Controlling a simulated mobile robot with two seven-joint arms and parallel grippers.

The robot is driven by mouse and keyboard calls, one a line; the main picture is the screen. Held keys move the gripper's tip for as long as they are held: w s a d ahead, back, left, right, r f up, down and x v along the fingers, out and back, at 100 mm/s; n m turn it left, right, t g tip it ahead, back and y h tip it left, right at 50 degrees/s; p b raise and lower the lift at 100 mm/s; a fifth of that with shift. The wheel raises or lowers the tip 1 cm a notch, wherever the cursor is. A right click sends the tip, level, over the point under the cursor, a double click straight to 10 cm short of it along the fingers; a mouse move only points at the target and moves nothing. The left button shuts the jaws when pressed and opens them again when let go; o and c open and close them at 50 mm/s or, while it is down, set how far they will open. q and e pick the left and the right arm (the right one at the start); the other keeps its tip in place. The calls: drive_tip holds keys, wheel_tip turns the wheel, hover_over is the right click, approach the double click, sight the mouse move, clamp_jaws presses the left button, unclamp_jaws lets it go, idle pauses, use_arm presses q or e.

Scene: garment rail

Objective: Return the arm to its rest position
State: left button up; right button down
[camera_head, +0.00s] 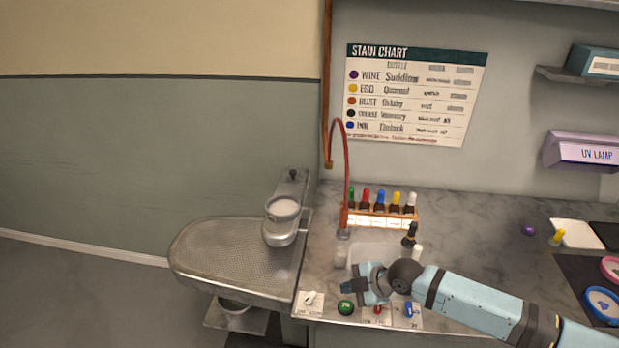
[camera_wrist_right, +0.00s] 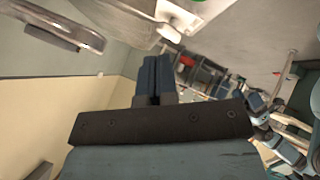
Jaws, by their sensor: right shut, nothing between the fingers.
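My right arm (camera_head: 480,298) comes in from the lower right of the head view and reaches left over the front of the marble counter. Its light blue and black gripper (camera_head: 350,286) is in front of the small sink. In the right wrist view the dark fingers (camera_wrist_right: 154,78) are together with nothing between them. My left gripper does not show in the head view.
Several colour-capped bottles (camera_head: 380,202) stand in a rack behind the sink (camera_head: 375,254). A green round knob (camera_head: 345,308) is by the counter's front edge. A metal perforated board (camera_head: 230,255) is at left. A purple UV lamp (camera_head: 582,150) hangs right.

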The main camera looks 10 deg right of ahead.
drive_tip(key=s+a+f+m+t, duration=0.3)
drive_tip(key=s+a+m, duration=0.35)
drive_tip(key=s, duration=0.35)
drive_tip(key=s+d+f+m+t+h, duration=0.2)
drive_tip(key=s+d+f+m+h, duration=0.2)
drive_tip(key=s+d+m, duration=0.6)
drive_tip(key=s, duration=0.4)
drive_tip(key=shift+s+f+m+t, duration=0.15)
drive_tip(key=shift+f+m+t, duration=0.05)
drive_tip(key=shift+m+t, duration=0.2)
drive_tip(key=shift+a, duration=0.1)
